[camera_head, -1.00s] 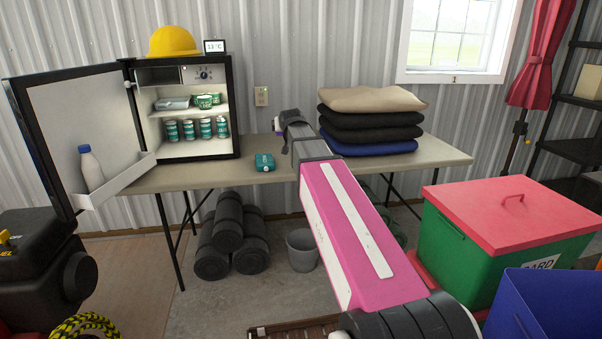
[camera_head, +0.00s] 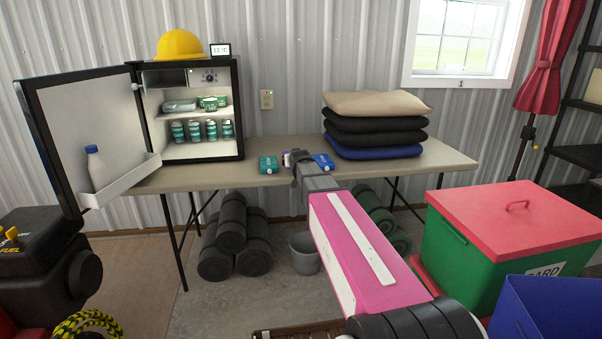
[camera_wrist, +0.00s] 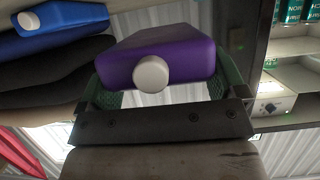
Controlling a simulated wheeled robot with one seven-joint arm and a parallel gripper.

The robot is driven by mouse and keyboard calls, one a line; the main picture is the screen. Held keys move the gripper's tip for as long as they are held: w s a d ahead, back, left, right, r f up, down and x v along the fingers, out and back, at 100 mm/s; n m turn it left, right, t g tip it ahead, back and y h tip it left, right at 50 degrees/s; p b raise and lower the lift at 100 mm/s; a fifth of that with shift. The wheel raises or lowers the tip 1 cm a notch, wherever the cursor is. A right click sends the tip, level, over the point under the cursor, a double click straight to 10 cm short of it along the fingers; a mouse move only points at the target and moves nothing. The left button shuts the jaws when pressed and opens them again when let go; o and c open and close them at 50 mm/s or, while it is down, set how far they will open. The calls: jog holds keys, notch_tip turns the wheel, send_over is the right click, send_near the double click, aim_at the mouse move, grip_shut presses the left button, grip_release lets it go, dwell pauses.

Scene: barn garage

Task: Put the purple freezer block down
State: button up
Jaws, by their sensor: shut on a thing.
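The purple freezer block (camera_wrist: 160,55) with its round white cap sits between the fingers of my gripper (camera_wrist: 160,82) in the wrist view. My gripper is shut on it. In the head view, my gripper (camera_head: 301,160) is low at the table (camera_head: 225,178), between a teal freezer block (camera_head: 268,165) on its left and a blue freezer block (camera_head: 323,162) on its right. Only a sliver of the purple block (camera_head: 286,159) shows there. I cannot tell whether its underside touches the tabletop. The blue block also shows in the wrist view (camera_wrist: 65,18).
An open fridge (camera_head: 239,110) with cans stands on the table's left, a yellow hard hat (camera_head: 181,45) on top. A stack of cushions (camera_head: 375,125) stands right of the blue block. A green box with a red lid (camera_head: 515,215) stands at the right.

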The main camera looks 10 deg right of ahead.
jog(key=d, duration=0.1)
jog(key=d+f, duration=0.2)
jog(key=shift+w, duration=0.25)
jog(key=shift+f, duration=1.85)
jog(key=shift+f, duration=0.15)
jog(key=o, duration=0.9)
